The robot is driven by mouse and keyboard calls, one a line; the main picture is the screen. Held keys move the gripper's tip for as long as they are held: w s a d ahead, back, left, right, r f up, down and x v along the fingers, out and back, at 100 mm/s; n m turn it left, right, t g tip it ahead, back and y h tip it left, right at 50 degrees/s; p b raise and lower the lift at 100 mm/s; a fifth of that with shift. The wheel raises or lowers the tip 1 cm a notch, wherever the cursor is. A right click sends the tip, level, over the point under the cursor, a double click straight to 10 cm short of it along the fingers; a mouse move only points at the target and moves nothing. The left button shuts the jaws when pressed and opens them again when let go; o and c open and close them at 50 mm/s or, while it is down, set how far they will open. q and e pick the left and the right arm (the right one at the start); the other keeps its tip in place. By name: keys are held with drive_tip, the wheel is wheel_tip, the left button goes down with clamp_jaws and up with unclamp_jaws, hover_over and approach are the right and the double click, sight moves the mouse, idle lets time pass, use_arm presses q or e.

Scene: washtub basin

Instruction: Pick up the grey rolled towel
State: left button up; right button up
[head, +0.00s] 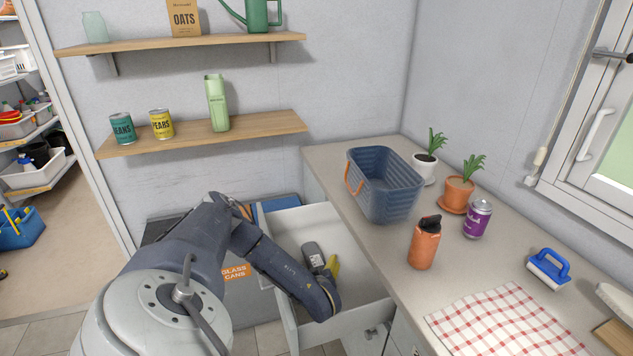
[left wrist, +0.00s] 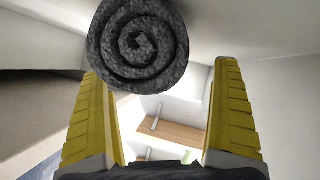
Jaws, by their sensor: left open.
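The grey rolled towel (left wrist: 138,42) shows end-on as a dark spiral at the top of the left wrist view. It lies near the tips of my left gripper's yellow fingers, closer to the left finger, and covers part of that fingertip. I cannot tell whether they touch. My left gripper (head: 333,266) is over the open white drawer (head: 350,316) in the head view. Its fingers stand wide apart in the left wrist view (left wrist: 160,75). I cannot make out the towel in the head view; my arm covers part of the drawer. My right gripper is not in view.
A shelf (head: 240,132) is on the wall above.

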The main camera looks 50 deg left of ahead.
sight(312, 255)
use_arm(q)
drive_tip(key=shift+x, duration=1.6)
drive_tip(key=shift+w, duration=0.1)
drive_tip(key=c, duration=1.4)
